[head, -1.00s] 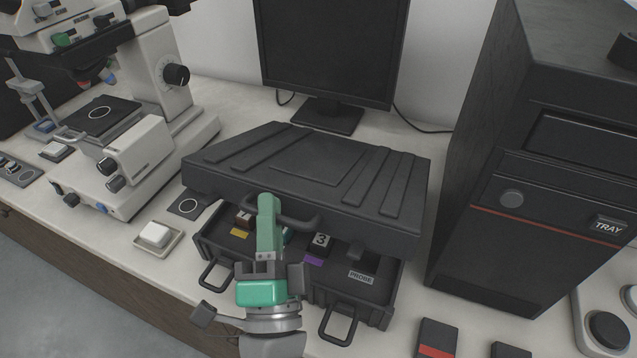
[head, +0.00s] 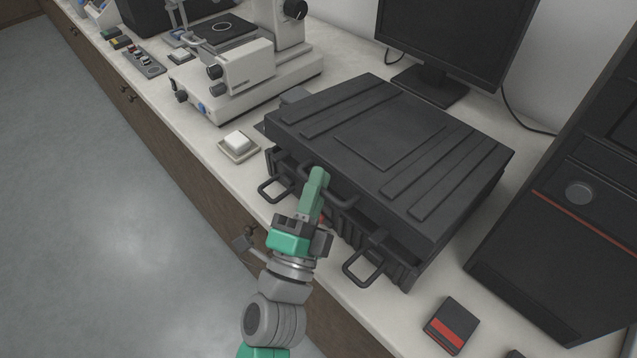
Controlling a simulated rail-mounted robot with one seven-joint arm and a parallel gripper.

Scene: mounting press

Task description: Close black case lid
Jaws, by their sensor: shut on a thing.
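The black case (head: 385,258) sits on the white bench with its ribbed lid (head: 390,140) lowered nearly onto the base. A narrow dark gap shows along the front, and I cannot tell whether the lid touches the base rim. My gripper (head: 314,178), with green fingers, is at the front edge of the lid, shut on the lid handle (head: 342,203). The fingers hide part of that handle. The inside of the case is almost wholly hidden by the lid.
Wire loops (head: 364,267) stick out from the case front. A monitor (head: 455,40) is behind, a dark tower unit (head: 565,250) to the right. A red-striped box (head: 451,325) lies front right.

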